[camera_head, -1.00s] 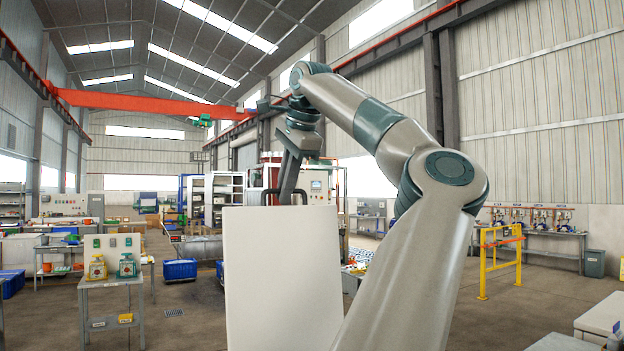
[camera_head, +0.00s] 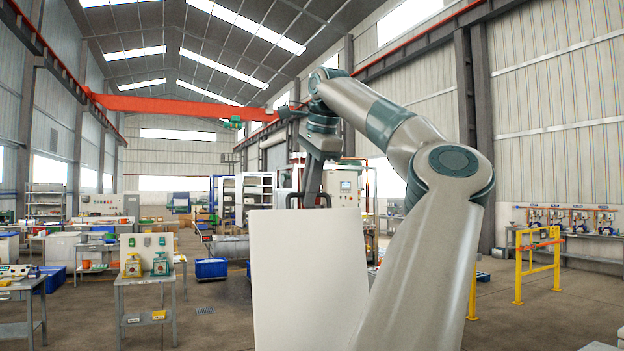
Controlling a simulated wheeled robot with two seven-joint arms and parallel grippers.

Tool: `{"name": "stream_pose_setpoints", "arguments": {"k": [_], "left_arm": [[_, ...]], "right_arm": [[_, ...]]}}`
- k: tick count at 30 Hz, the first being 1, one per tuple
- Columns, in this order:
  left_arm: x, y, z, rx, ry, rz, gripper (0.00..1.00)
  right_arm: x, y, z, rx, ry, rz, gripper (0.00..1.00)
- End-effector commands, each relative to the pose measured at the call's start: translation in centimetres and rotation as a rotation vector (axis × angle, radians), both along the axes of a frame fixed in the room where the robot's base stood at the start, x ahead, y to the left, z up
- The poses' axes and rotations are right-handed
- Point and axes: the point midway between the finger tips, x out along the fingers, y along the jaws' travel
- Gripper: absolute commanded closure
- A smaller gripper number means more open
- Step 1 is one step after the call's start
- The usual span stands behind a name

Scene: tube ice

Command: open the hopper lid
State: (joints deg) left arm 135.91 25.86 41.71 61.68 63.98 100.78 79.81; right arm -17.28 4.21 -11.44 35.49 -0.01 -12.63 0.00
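A plain white upright panel (camera_head: 307,285), which looks like the raised hopper lid, stands in the middle foreground. A dark handle (camera_head: 290,201) shows at its top edge. The hopper itself is not seen behind the panel.
A grey table (camera_head: 150,285) with two small scales stands at the left, with a blue bin (camera_head: 211,268) beyond it. A yellow guard rail (camera_head: 538,264) stands at the right. Open floor lies left of the panel.

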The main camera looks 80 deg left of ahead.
Motion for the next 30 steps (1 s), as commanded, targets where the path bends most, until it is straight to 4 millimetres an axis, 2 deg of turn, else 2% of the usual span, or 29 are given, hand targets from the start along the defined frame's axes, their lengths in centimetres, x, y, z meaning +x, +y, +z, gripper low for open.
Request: {"name": "stream_pose_setpoints", "arguments": {"k": [1, 7, 14, 21, 30], "left_arm": [[-0.2, -0.1, -1.0, -0.027, -0.007, 0.008, 0.73], [-0.1, -0.7, 0.4, -0.024, -0.007, 0.005, 0.72], [0.4, -2.5, 4.3, -0.007, -0.003, 0.0, 0.72], [0.9, -4.4, 8.8, 0.001, -0.001, -0.003, 0.72], [1.1, -5.5, 10.9, 0.004, -0.001, -0.001, 0.72]], "right_arm": [[0.0, 0.0, -0.3, 0.0, 0.0, 0.0, 0.69], [0.0, -0.4, -0.6, -0.004, -0.001, 0.002, 0.69], [0.2, -0.7, -0.7, -0.007, -0.002, 0.003, 0.69], [0.2, -0.6, 0.0, -0.006, -0.003, 0.003, 0.69], [0.2, -1.3, 0.0, -0.013, -0.003, 0.005, 0.69]]}}
